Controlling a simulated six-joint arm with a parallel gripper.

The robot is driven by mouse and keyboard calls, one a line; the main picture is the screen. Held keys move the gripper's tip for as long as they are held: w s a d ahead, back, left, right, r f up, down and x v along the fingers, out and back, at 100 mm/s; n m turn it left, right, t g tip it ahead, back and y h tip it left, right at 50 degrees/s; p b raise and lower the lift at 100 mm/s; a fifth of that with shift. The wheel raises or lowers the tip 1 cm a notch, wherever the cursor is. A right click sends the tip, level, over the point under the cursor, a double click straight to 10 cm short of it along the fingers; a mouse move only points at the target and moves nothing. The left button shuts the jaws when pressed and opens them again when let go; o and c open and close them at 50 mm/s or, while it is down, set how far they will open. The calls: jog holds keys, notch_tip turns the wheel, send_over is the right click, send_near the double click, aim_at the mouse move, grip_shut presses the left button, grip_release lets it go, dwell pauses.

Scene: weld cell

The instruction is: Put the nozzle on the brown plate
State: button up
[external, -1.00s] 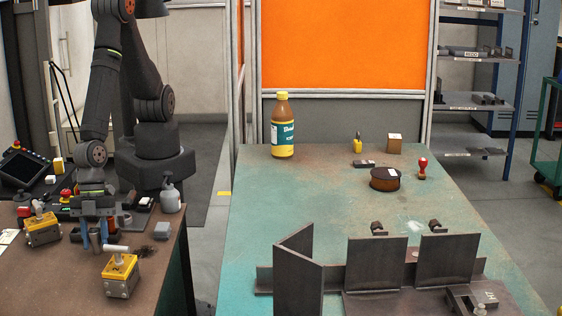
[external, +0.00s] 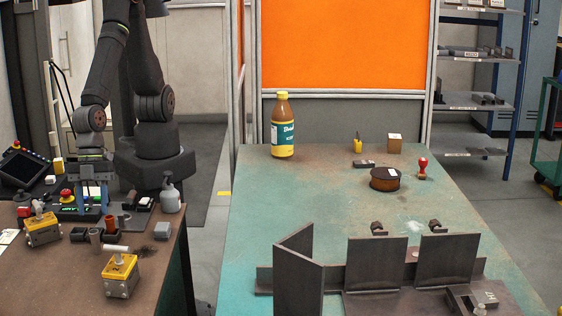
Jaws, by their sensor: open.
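My gripper (external: 93,208) hangs over the left bench with its two blue fingers apart, and I see nothing held between them. Just in front of it, a small grey cylinder (external: 95,236) and a copper-coloured cylinder (external: 111,222) stand by a dark block. Either could be the nozzle; I cannot tell which. A round brown piece with a dark top (external: 384,183) lies on the green table, far right of my gripper. Brown steel plates (external: 376,264) stand at the table's front. I cannot tell which of these is the brown plate.

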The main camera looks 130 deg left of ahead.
aim_at(94, 230)
jog(key=shift+v, duration=1.85)
jog(key=shift+f, duration=0.15)
jog(key=x, duration=1.2)
jog(key=shift+f, duration=0.1)
jog(key=shift+r, duration=0.2)
